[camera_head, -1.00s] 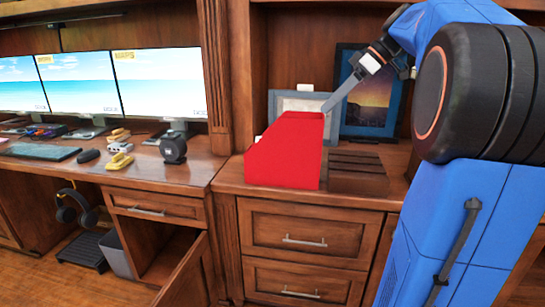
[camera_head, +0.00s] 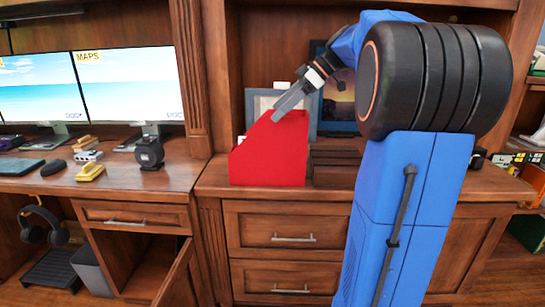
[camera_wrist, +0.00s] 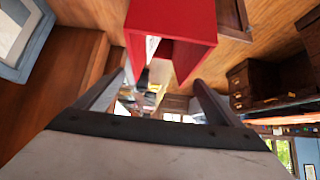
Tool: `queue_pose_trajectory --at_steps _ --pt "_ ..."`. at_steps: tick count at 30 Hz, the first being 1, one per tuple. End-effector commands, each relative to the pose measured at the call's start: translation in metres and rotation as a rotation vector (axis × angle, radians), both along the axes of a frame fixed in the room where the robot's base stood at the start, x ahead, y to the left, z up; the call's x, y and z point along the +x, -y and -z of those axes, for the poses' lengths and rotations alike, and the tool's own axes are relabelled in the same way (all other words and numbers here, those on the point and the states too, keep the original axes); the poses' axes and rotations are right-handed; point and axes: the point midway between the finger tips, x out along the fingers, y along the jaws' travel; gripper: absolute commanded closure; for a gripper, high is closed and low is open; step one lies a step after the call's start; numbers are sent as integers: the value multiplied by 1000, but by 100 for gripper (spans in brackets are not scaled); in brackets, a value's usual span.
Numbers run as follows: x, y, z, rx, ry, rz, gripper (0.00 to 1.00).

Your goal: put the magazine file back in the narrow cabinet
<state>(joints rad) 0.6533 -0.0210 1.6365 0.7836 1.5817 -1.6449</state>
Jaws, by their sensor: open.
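The red magazine file (camera_head: 268,152) stands upright on the wooden counter, with its sloped side facing left. My gripper (camera_head: 276,116) is open at the file's upper part and overlaps its top edge in the head view. In the wrist view, the file (camera_wrist: 170,22) lies ahead at the top, between the lines of my two spread fingers (camera_wrist: 155,95). I cannot tell whether the fingers touch it. A narrow cabinet (camera_head: 150,268) under the desk has its door (camera_head: 178,278) standing open; its inside looks empty where visible.
A dark wooden organizer (camera_head: 335,165) stands just right of the file, partly behind my arm. Picture frames (camera_head: 262,103) lean behind it. A black webcam-like object (camera_head: 149,152) and a yellow item (camera_head: 90,171) are on the desk. Drawers (camera_head: 290,238) are shut below the counter.

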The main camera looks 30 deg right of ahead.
Motion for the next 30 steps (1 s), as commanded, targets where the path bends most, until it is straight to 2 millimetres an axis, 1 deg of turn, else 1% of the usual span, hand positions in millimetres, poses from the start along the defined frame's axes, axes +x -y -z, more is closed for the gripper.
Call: queue_pose_trajectory --at_steps 1,3,11,18,21,30 --pt "3 -5 5 0 -1 -2 12" --pt "6 -9 10 1 -1 -1 12" --pt "12 -19 21 1 -1 -1 12" --pt "25 -37 44 1 -1 -1 12" --pt "29 -42 49 0 -1 -1 12" --pt "30 -44 52 0 0 0 12"
